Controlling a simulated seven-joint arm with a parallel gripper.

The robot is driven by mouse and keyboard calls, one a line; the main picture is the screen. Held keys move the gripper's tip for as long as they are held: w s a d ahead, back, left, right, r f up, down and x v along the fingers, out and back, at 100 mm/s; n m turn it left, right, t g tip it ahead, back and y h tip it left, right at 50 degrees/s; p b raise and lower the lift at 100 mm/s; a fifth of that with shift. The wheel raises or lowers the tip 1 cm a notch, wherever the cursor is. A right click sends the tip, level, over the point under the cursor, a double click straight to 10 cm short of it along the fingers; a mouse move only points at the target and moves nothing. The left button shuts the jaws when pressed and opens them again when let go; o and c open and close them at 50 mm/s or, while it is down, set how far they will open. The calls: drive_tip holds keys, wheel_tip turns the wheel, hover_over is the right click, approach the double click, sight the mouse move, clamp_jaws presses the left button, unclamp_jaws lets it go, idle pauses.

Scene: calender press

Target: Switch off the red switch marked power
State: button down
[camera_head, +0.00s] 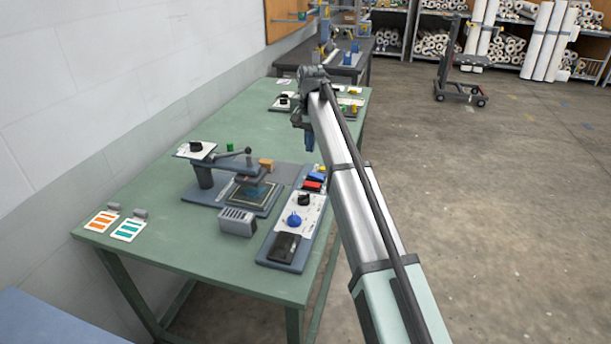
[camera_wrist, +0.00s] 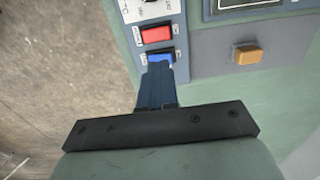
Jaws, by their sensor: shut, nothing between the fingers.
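In the wrist view the red switch (camera_wrist: 157,34) sits between small white labels, whose text I cannot read surely. I cannot tell which way it is tipped. A blue switch (camera_wrist: 160,58) lies just below it in that view, partly behind my fingers. My gripper (camera_wrist: 158,70) is shut and empty, its blue fingertips over the near side of the blue switch, short of the red one. In the head view my gripper (camera_head: 309,150) points down above the panel's far end.
The panel also carries a black knob (camera_head: 304,199) and a blue knob (camera_head: 294,219). A press with a lever (camera_head: 233,155) stands to the left, and a yellow block (camera_wrist: 248,55) shows right of the switches. A grey vented box (camera_head: 237,222) sits beside the panel.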

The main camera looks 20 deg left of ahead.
sight(306, 182)
drive_tip(key=shift+a+r, duration=0.75)
drive_tip(key=shift+r, duration=0.25)
wheel_tip(306, 182, down, 13)
drive_tip(key=shift+r, duration=0.1)
drive_tip(key=shift+f, duration=0.65)
drive_tip(key=shift+a+f, duration=0.1)
drive_tip(key=shift+f, duration=0.1)
drive_tip(key=shift+d+r, duration=0.1)
drive_tip(key=shift+d, duration=0.1)
